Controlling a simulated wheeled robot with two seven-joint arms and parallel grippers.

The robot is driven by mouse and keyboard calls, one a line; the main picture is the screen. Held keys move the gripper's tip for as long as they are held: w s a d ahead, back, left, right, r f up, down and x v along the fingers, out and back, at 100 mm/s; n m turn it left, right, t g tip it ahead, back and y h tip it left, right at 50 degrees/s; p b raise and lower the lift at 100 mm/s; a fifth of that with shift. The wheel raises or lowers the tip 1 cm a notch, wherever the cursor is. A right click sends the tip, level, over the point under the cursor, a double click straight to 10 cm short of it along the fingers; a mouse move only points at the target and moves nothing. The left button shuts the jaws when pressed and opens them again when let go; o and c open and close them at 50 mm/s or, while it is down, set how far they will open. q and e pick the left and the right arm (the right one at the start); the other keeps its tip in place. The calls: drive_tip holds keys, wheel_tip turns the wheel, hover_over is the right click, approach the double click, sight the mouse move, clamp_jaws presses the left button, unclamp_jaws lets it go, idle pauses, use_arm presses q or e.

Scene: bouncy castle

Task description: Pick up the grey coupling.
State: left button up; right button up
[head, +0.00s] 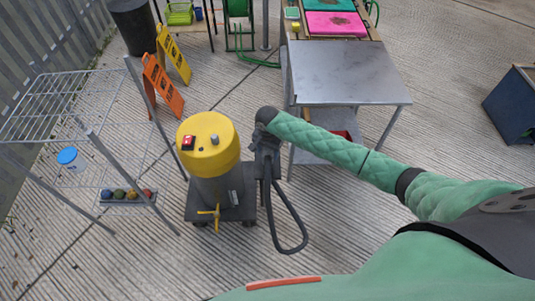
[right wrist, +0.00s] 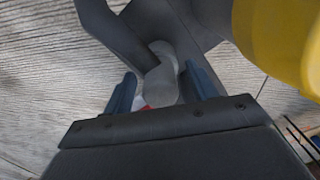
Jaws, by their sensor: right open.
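My right gripper (head: 268,165) is just right of the yellow-topped machine (head: 207,150) in the head view, pointing down. In the right wrist view the fingers (right wrist: 165,92) are apart. A light grey rounded piece, seemingly the grey coupling (right wrist: 162,75), shows between and just beyond them. It meets a darker grey curved part. Whether the fingers touch it cannot be told. In the head view my gripper hides this spot. A small patch of red and white shows beside the piece. My left gripper is not in view.
A metal table (head: 345,75) stands behind my right forearm. A dark hose-like loop (head: 290,235) hangs below my right gripper. A wire rack (head: 70,110) stands left, and orange and yellow signs (head: 162,85) stand behind the machine. The floor in front is mostly clear.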

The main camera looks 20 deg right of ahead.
drive_tip(key=c, duration=1)
drive_tip(key=shift+r, duration=0.15)
